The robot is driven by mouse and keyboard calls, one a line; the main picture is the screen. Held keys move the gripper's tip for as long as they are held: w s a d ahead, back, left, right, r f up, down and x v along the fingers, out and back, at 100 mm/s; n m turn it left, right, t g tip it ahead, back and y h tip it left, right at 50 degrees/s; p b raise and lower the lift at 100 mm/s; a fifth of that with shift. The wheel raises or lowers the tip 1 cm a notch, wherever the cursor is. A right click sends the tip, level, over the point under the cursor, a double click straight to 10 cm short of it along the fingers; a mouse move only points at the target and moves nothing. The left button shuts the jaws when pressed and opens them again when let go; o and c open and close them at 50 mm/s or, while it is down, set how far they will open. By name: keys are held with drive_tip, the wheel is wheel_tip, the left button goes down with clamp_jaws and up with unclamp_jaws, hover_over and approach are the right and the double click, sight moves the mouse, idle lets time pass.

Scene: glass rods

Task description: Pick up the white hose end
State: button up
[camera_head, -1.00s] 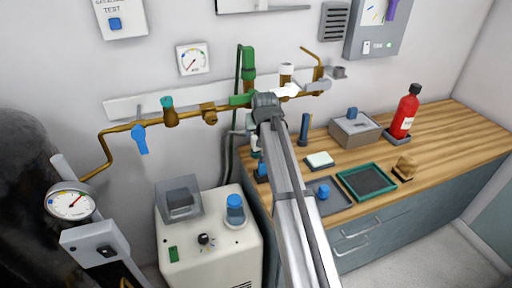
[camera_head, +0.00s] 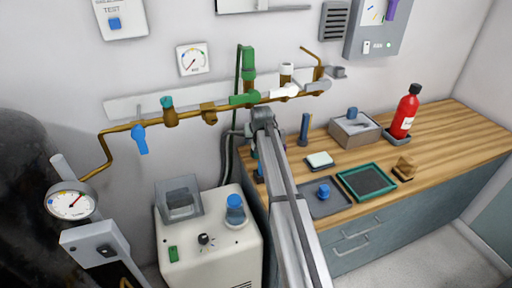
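My arm reaches up from the bottom of the head view to the wall pipe, its far end just below the pipe. The gripper's fingers are hidden behind this end, so their opening and any contents do not show. I cannot clearly make out a white hose end. White parts show on the pipe: a white lever (camera_head: 285,91) and a white-topped fitting (camera_head: 287,69) above it. A grey hose (camera_head: 232,133) shows just left of my arm's end, and a dark hose (camera_head: 237,78) hangs beside the green fitting (camera_head: 248,62).
The brass pipe (camera_head: 190,116) runs along the wall with a blue lever (camera_head: 140,139). A cream machine (camera_head: 205,238) with a blue-capped jar stands below left. The wooden counter (camera_head: 455,128) holds a red bottle (camera_head: 404,113), a grey box (camera_head: 355,130) and a green-rimmed tray (camera_head: 346,184).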

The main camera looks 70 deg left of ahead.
drive_tip(key=shift+f, duration=0.1)
drive_tip(key=shift+c, duration=0.2)
drive_tip(key=c, duration=1.2)
